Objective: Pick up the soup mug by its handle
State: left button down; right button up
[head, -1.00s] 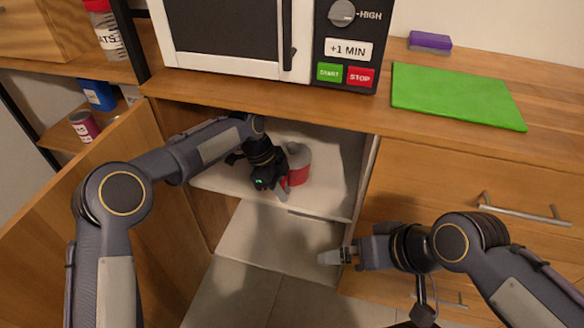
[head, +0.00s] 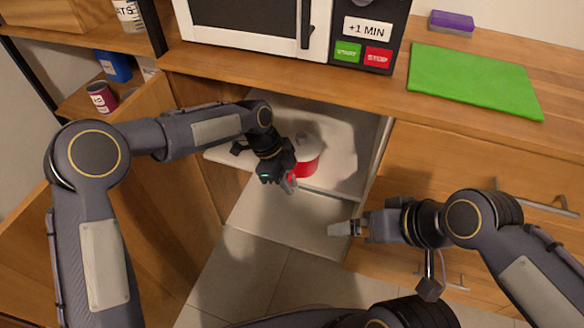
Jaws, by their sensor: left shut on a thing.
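The soup mug (head: 308,162) is red and white and stands in the open lower cabinet, at the front part of the upper shelf. My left gripper (head: 290,184) is at the mug's left front side, pointing down, and is shut on a part of it that looks like the handle. The gripper hides the handle and the mug's left side, so the exact grip cannot be seen. My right gripper (head: 342,229) is empty in front of the cabinet's right edge, with its fingers pointing left; the gap between them is not clear.
The open wooden door (head: 150,200) stands at the left, behind my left arm. A microwave (head: 260,25) and a green board (head: 475,80) are on the counter above. Drawers with handles (head: 535,203) are at the right.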

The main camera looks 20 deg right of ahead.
pick_arm(q)
jog(key=s+a+p, duration=0.2)
jog(key=s+a, duration=0.3)
jog(key=s, duration=0.5)
jog(key=shift+s+a, duration=0.3)
